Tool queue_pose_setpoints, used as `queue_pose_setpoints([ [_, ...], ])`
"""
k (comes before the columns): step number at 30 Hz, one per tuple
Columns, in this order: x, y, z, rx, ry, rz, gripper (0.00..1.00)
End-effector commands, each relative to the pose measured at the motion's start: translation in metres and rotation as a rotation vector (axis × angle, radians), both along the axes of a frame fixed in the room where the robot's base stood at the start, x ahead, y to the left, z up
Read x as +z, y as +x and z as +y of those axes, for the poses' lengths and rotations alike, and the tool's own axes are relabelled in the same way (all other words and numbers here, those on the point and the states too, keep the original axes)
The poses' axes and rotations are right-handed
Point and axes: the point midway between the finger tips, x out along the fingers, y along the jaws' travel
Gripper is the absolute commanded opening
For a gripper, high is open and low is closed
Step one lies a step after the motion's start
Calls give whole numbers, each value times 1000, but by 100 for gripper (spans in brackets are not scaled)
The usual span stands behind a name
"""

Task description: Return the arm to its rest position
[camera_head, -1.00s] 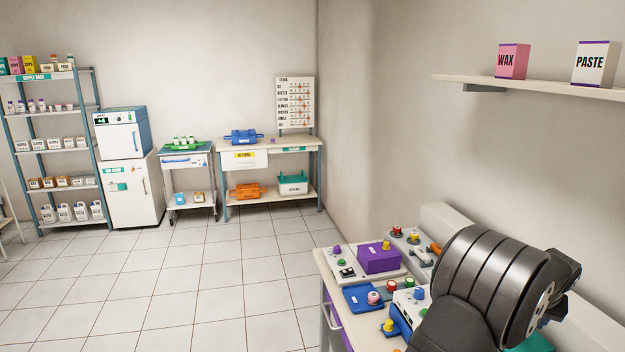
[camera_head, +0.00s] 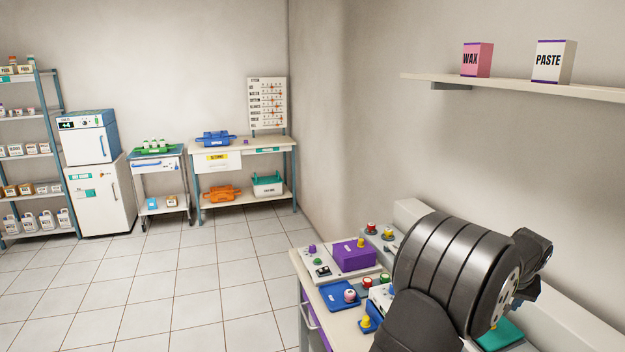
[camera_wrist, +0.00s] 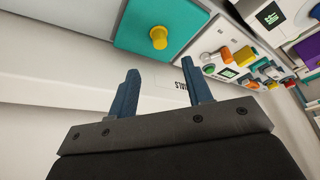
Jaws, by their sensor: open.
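My gripper shows in the wrist view (camera_wrist: 160,95), with its two blue fingers spread apart and nothing between them. It is over a white surface next to a teal panel (camera_wrist: 150,60) with a yellow knob (camera_wrist: 159,37). In the head view my dark arm is folded at the lower right, over the bench (camera_head: 345,325), and the gripper's fingers are hidden there.
The bench holds a purple box (camera_head: 354,257), a blue tray (camera_head: 338,297) and several coloured knobs. A wall shelf (camera_head: 520,88) carries a pink WAX box (camera_head: 477,60) and a white PASTE box (camera_head: 553,62). Open tiled floor (camera_head: 190,290) lies left.

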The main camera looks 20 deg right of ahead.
Motion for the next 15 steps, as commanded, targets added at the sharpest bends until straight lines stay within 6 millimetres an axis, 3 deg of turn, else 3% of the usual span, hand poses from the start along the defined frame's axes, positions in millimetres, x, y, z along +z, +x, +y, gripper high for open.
queue_pose_setpoints([
  [14, -90, 26, -26, 0, 1, 0, 46],
  [15, -73, 26, -27, 0, -6, -3, 46],
])
